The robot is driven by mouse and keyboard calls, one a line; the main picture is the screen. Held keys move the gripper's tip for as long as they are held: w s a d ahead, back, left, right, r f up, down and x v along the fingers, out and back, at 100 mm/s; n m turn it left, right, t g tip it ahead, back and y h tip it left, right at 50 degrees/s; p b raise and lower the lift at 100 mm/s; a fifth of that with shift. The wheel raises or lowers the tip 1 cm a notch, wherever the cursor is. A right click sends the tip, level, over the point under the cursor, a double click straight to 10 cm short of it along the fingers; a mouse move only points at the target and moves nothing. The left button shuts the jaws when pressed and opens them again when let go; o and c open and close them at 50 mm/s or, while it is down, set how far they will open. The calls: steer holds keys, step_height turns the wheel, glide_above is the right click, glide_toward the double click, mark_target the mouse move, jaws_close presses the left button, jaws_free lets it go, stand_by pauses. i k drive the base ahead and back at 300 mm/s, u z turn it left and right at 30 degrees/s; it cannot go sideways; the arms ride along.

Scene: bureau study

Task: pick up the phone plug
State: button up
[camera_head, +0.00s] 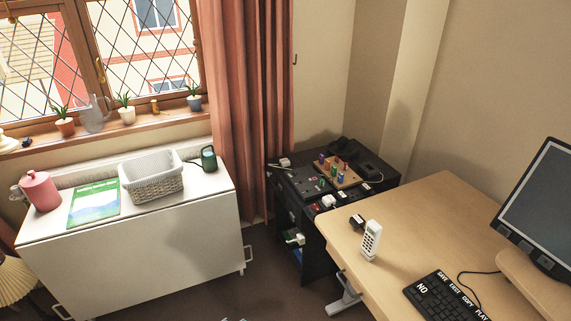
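A white cordless phone handset (371,241) stands upright near the left edge of the wooden desk. A small black plug-like block (357,222) lies on the desk just behind it. On the dark cabinet to the left, a small white plug-like piece (285,162) sits at the back left corner and another white piece (328,200) sits near the front. These are too small to tell which one is the phone plug. My gripper is not in view.
The dark cabinet (318,247) is crowded, with a wooden peg board (340,177) and a black device (373,166). The desk (425,235) bears a keyboard (445,297) and a monitor (540,210). A white chest (140,255) holds a basket (152,182). Dark floor lies between.

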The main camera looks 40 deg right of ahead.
mark_target(284, 162)
steer(key=i, duration=0.9)
